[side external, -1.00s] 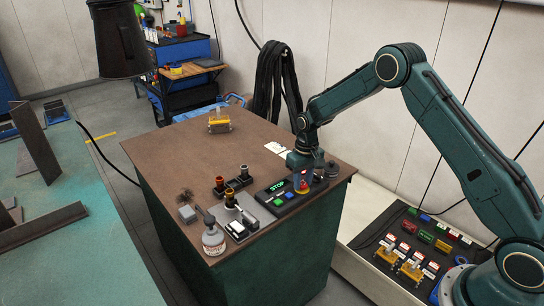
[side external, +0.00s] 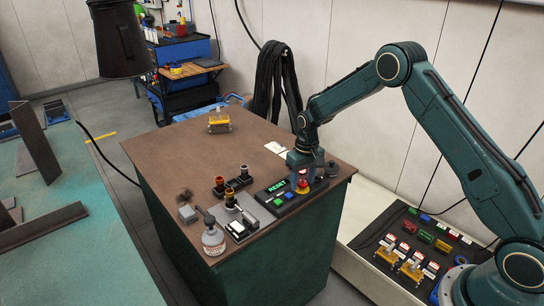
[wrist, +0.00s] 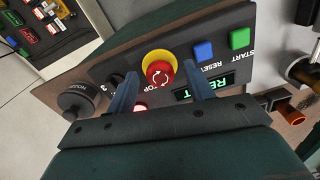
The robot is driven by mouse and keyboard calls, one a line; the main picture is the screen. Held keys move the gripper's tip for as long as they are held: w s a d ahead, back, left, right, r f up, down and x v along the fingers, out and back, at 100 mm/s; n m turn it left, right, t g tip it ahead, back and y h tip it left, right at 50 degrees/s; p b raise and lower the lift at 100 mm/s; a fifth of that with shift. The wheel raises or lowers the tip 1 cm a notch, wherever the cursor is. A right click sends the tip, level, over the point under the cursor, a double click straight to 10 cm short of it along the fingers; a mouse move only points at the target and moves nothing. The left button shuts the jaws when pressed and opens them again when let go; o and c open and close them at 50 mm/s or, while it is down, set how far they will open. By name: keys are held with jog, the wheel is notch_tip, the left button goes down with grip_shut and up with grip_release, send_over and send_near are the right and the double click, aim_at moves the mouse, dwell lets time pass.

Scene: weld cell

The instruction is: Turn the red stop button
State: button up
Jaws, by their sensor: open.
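The red stop button (wrist: 159,73) is a round mushroom head with white turning arrows in a yellow collar on the dark control panel (wrist: 120,65). In the side view the button (side external: 302,183) shows low under my gripper. My gripper (wrist: 158,70) is open, with one blue-grey finger on each side of the button in the wrist view. Both fingers look apart from the head; their exact height over the panel I cannot tell. The panel's display (side external: 277,185) reads RESET in green; it is partly hidden by a finger in the wrist view.
A blue reset button (wrist: 204,51) and a green start button (wrist: 239,38) sit beside the stop button. A black knob (wrist: 85,101) stands on the other side. A yellow-topped item (side external: 219,123) lies farther back; the brown tabletop (side external: 200,150) between is clear.

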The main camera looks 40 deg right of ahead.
notch_tip(320, 180, up, 13)
jog(key=shift+d+r, duration=0.2)
dwell(0.5)
jog(key=shift+s+r, duration=0.1)
jog(key=s+a+r+t, duration=0.1)
jog(key=s+a+r, duration=0.2)
jog(key=s+r, duration=0.5)
jog(key=s+a+r+t, duration=0.2)
jog(key=s+r, duration=0.5)
jog(key=r, duration=0.1)
jog(key=s+a+n+t, duration=0.1)
jog(key=s+a+t, duration=0.1)
jog(key=s, duration=1.9)
jog(key=shift+a+n+t, duration=0.3)
jog(key=shift+a+n, duration=0.05)
jog(key=shift+n, duration=0.05)
